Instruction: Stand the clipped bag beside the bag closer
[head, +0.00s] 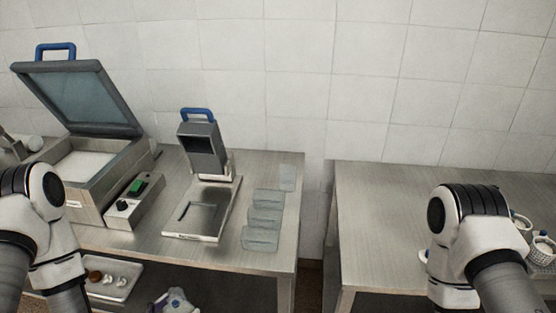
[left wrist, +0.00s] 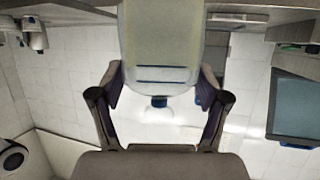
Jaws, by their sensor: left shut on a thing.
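In the left wrist view my left gripper (left wrist: 160,84) is shut on the clipped bag (left wrist: 162,45), a pale rounded shape with dark blue lines across it near the fingertips. Its far end runs out of the top of that view. In the head view a small white and purple shape (head: 175,301) at the bottom edge, partly cut off, seems to be this gripper with the bag, below the table front. The bag closer (head: 205,150), with a blue handle and a flat metal base, stands on the left table. My right gripper is hidden or out of frame; only its arm shows.
A sealing machine (head: 80,95) with a raised lid stands left of the closer. Several flat clear bags (head: 264,219) lie just right of the closer's base. A tray (head: 118,290) of small items sits on the lower shelf. A gap separates the right table (head: 385,220), which holds small baskets (head: 541,250).

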